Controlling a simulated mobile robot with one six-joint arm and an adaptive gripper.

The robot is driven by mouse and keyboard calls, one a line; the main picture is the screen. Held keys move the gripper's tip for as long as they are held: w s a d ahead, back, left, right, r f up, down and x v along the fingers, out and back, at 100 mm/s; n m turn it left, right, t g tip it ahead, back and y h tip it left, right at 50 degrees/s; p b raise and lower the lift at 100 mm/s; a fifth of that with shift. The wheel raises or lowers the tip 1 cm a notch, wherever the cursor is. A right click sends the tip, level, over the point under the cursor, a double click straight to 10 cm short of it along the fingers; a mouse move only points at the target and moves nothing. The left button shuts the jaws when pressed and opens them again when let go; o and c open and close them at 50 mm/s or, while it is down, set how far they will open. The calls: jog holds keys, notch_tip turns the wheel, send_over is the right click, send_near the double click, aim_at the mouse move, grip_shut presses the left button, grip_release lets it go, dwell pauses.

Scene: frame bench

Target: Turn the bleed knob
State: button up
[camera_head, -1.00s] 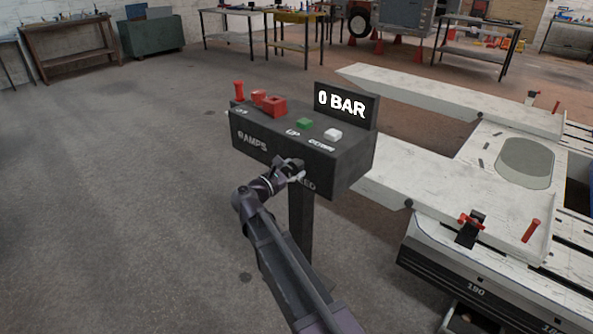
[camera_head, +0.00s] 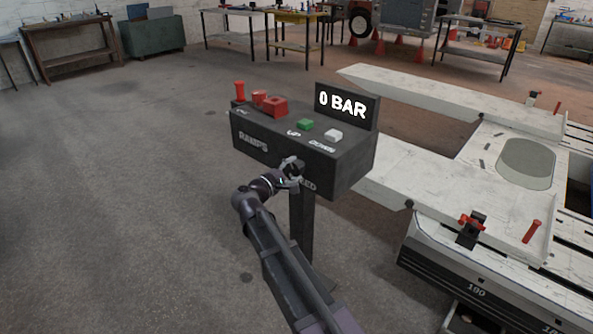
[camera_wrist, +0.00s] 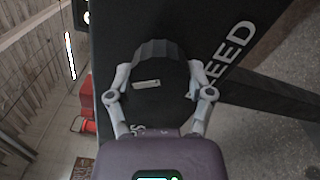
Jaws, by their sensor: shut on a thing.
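The bleed knob (camera_wrist: 160,100) is a dark round knob with a ribbed edge and a short pale mark on its face. It sits on the front face of the black control box (camera_head: 340,165), beside white lettering that reads partly "LEED". My gripper (camera_wrist: 157,76) has one finger on each side of the knob and is shut on it. In the wrist view the box lettering runs at a slant. In the head view my gripper (camera_head: 292,174) is at the lower front of the box and largely hides the knob.
A display reading "0 BAR" (camera_head: 345,106) stands on the box. Red controls (camera_head: 273,106), a green button (camera_head: 305,124) and a white button (camera_head: 333,135) are on top. A post (camera_head: 302,225) supports the box. White ramps (camera_head: 440,190) lie right; floor at left is clear.

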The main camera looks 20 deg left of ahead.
jog(key=m, duration=0.6)
jog(key=shift+s+d, duration=0.15)
jog(key=shift+s, duration=0.05)
dwell(0.4)
jog(key=o, duration=1.1)
jog(key=shift+w, duration=0.1)
jog(key=shift+a, duration=0.2)
jog(key=v, duration=1.2)
jog(key=shift+d, duration=0.1)
